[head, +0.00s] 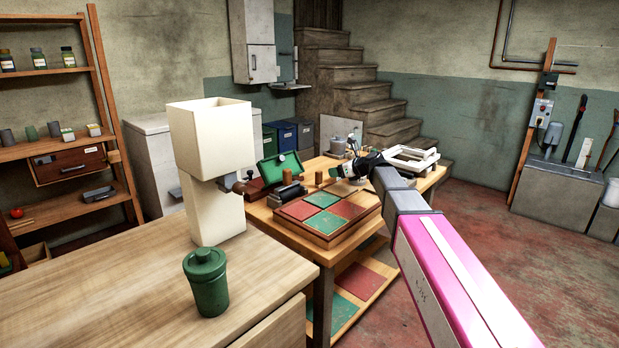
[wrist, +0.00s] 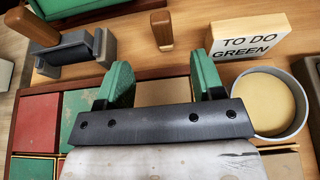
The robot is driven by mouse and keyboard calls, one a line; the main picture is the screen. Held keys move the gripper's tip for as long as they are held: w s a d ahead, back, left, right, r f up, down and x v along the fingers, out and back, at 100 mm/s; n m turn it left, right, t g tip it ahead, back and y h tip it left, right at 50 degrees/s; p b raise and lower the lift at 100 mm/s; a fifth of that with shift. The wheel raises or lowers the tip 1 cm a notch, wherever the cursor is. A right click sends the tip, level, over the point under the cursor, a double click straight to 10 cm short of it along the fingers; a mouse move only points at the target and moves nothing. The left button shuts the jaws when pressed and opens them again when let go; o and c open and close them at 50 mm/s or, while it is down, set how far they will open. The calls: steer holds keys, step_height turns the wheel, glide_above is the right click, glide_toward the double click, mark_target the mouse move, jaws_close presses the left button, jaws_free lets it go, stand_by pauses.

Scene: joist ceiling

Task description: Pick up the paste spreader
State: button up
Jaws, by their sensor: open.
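My gripper (wrist: 161,66) is open, its two green fingers apart with nothing between them, above the bench top in the wrist view. In the head view my gripper (head: 343,171) is over the back part of the workbench (head: 330,246). An upright brown wooden handle (wrist: 162,29) stands just beyond the gap between the fingers, apart from them. It looks like the paste spreader, though its lower end is hard to make out. A similar upright wooden piece (head: 319,177) shows left of my gripper in the head view.
A round tub of yellowish paste (wrist: 268,103) sits right of the fingers, below a "TO DO GREEN" block (wrist: 248,38). A dark roller on a grey holder (wrist: 76,52) is at left. Red and green tiles (head: 323,200) lie in front. A pale frame (head: 412,157) is at the back right.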

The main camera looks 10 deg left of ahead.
mark_target(321, 172)
steer(key=shift+w+a+f, duration=0.1)
steer(key=shift+w+a, duration=0.3)
steer(key=shift+a, duration=0.1)
steer(key=x, duration=1)
steer(key=c, duration=1)
